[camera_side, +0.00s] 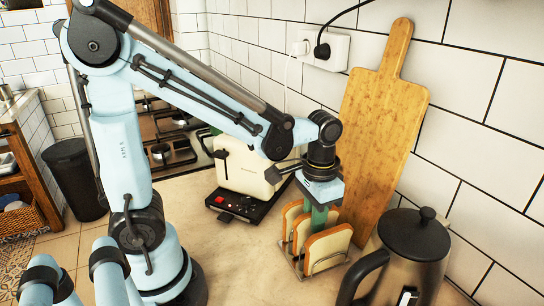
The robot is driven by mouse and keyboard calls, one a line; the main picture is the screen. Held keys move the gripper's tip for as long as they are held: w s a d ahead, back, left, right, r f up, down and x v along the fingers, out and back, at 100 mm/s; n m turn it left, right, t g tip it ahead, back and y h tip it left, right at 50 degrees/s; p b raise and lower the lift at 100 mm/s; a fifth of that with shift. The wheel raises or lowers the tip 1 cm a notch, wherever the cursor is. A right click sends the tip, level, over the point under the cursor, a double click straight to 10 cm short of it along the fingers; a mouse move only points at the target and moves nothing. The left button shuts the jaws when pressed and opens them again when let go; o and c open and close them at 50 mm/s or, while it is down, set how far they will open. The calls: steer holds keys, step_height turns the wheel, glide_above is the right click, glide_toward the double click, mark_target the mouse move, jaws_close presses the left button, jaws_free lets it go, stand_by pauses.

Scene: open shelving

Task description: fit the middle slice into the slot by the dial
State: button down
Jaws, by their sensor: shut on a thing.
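Several bread slices stand upright in a wire rack (300,268) on the counter. The front slice (328,248) is the nearest, the middle slice (301,236) is just behind it, and another slice (290,212) is at the back. My gripper (318,218) points down over the rack, its green fingers shut on the middle slice, which is still among the others. The fingertips are partly hidden by the front slice. The cream toaster (240,168) stands behind and to the left. My arm covers its top, so its slots are hidden, and I cannot make out the dial clearly.
A dark kettle (412,250) stands close to the right of the rack. A wooden board (385,120) leans on the wall behind. The counter left of the rack is clear.

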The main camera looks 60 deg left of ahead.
step_height(320, 180, up, 8)
steer(key=shift+r, duration=0.1)
steer(key=shift+w+a+r, duration=0.1)
steer(key=shift+a+r, duration=0.05)
steer(key=shift+r, duration=0.45)
steer(key=w+a+r+n, duration=0.1)
steer(key=a+r+n, duration=0.4)
steer(key=a, duration=0.8)
steer(key=w+a+r+n, duration=0.25)
steer(key=a+r, duration=0.35)
steer(key=a, duration=0.7)
steer(key=shift+n, duration=0.25)
steer(key=shift+s+f, duration=0.2)
steer(key=shift+f, duration=2.1)
steer(key=shift+s+f, duration=0.15)
steer(key=shift+f, duration=2.1)
steer(key=shift+f, duration=0.15)
steer(key=c, duration=1.1)
jaws_free()
